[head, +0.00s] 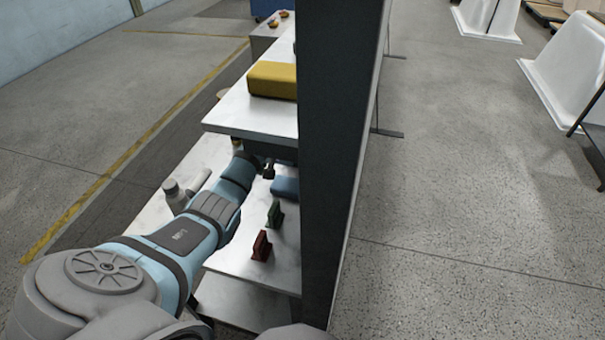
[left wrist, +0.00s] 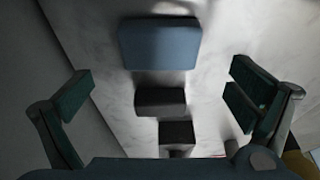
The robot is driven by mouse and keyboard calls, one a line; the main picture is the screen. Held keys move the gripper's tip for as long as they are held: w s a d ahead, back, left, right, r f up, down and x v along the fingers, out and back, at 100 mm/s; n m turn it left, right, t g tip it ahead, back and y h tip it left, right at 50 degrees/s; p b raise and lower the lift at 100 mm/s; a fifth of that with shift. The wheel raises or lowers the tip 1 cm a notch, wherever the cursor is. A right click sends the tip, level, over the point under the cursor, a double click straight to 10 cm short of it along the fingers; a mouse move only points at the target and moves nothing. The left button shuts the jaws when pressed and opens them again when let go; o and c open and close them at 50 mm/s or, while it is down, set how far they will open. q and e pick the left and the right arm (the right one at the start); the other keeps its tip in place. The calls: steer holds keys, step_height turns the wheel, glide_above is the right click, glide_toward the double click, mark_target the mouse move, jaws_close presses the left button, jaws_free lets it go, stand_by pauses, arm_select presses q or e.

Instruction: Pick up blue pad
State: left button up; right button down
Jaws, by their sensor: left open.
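The blue pad (head: 285,188) lies on the lower shelf beside the dark upright panel, partly cut off by that panel. In the left wrist view the blue pad (left wrist: 160,45) shows as a rounded block at the top middle, beyond the fingertips. My left gripper (head: 267,170) reaches in under the upper shelf, close to the pad. In the left wrist view my left gripper (left wrist: 161,82) is open, its fingers wide apart, with nothing held. My right gripper is not in view.
A green object (head: 275,214) and a red object (head: 261,246) stand on the lower shelf near my arm. The upper shelf (head: 235,118) holds a yellow pad (head: 272,80). A tall dark panel (head: 335,170) bounds the shelves on the right. A grey-white bottle (head: 174,194) stands left.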

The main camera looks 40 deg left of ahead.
mark_target(288, 184)
arm_select(q)
steer(key=shift+x, duration=0.8)
steer(key=shift+f+b, duration=0.3)
steer(key=shift+f, duration=0.05)
steer(key=shift+s+a+f+b, duration=0.1)
steer(key=shift+f+b, duration=0.55)
steer(key=shift+f, duration=0.3)
steer(key=shift+w+f+b, duration=0.2)
steer(key=shift+w+f, duration=0.15)
steer(key=shift+f, duration=0.2)
steer(key=shift+w+f+b, duration=0.15)
steer(key=shift+w+f, duration=0.2)
steer(key=shift+f, duration=0.2)
steer(key=shift+w, duration=0.1)
steer(key=shift+a, duration=0.1)
steer(key=c, duration=0.3)
steer(key=shift+s+r, duration=0.2)
steer(key=shift+s, duration=0.1)
steer(key=c, duration=0.8)
steer(key=shift+w, duration=0.1)
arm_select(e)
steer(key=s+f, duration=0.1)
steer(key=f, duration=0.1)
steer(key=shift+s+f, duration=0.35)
